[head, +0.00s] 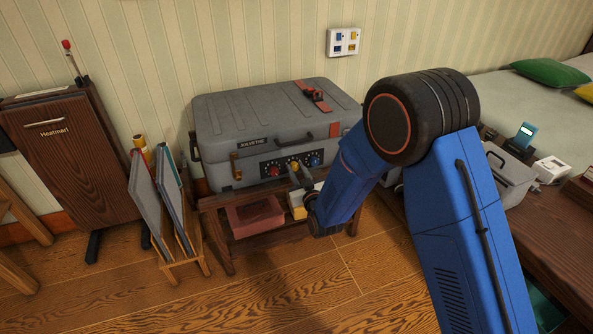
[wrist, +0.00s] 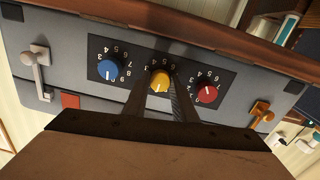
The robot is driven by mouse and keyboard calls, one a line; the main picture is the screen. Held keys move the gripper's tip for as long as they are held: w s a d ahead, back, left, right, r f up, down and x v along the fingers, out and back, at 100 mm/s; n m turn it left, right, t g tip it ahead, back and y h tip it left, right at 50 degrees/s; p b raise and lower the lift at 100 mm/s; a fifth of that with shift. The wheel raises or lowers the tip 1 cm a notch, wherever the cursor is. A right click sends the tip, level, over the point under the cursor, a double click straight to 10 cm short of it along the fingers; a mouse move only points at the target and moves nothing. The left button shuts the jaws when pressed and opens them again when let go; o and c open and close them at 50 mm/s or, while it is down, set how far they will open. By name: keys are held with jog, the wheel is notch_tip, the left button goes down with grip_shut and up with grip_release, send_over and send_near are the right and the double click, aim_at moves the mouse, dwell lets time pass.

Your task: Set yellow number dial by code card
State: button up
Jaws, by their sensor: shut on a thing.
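The yellow number dial (wrist: 160,81) sits in the middle of the case's black dial panel, between the blue dial (wrist: 107,70) and the red dial (wrist: 207,93). My gripper (wrist: 161,88) is shut on the yellow dial, with one finger on each side. In the wrist view the panel appears upside down, and the exact number at the yellow dial's pointer is hard to read. No clearly readable code card shows.
The case stands on a low wooden table (head: 215,203) with a red bin (head: 255,217) beneath. A white wall panel (head: 344,41) bears blue and yellow squares. Folded boards in a rack (head: 160,195) stand at left. A wooden bench (head: 545,230) is at right. Front floor is clear.

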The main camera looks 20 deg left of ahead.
jog(key=shift+m, duration=3.2)
jog(key=shift+d, duration=0.1)
jog(key=o, duration=1)
jog(key=shift+o, duration=0.2)
jog(key=v, duration=1.7)
jog(key=shift+r, duration=0.25)
jog(key=shift+d, duration=0.15)
